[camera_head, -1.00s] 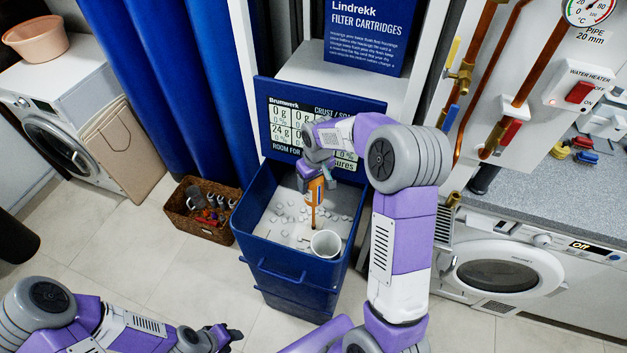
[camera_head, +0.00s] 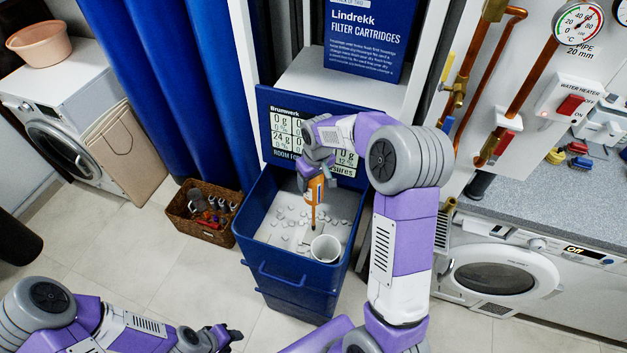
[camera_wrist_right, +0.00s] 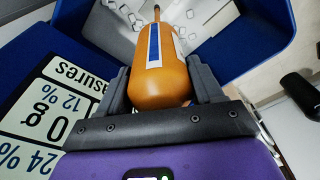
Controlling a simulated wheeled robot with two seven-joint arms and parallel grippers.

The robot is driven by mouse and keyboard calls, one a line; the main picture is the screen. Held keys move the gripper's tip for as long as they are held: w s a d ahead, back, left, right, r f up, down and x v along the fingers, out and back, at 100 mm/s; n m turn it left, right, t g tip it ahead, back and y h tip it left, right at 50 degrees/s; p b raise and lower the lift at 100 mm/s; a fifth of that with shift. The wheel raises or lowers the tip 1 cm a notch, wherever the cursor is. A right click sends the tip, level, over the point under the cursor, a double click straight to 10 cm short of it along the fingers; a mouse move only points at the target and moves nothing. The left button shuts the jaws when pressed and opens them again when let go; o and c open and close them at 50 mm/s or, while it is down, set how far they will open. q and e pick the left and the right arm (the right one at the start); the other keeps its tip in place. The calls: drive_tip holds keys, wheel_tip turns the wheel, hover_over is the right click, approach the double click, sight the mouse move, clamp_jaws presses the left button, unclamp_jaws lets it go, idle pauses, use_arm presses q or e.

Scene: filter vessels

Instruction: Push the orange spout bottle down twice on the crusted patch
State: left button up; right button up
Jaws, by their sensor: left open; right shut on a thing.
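The orange spout bottle (camera_head: 315,190) is held in my right gripper (camera_head: 318,172) over the blue bin, with its thin spout pointing down. In the right wrist view, the bottle (camera_wrist_right: 160,75) sits between the two fingers of my right gripper (camera_wrist_right: 158,88), which is shut on it; a blue strip shows on its side. Pale lumps (camera_head: 290,222) lie scattered on the grey surface inside the bin. I cannot tell which of them is the crusted patch, or whether the spout tip touches the surface. My left gripper (camera_head: 226,336) is open and empty over the floor at the lower left.
The blue bin (camera_head: 262,257) has raised walls and a display panel (camera_head: 284,127) behind it. A white cup (camera_head: 325,248) stands inside, near its front. A wicker basket (camera_head: 201,230) with small items is on the floor to the left. Free floor lies between basket and left arm.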

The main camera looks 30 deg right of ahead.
drive_tip(key=shift+r, duration=0.5)
drive_tip(key=shift+f, duration=0.15)
drive_tip(key=shift+f+b, duration=1.1)
drive_tip(key=shift+f, duration=0.45)
drive_tip(key=shift+f+b, duration=0.45)
drive_tip(key=shift+f, duration=0.2)
idle(0.4)
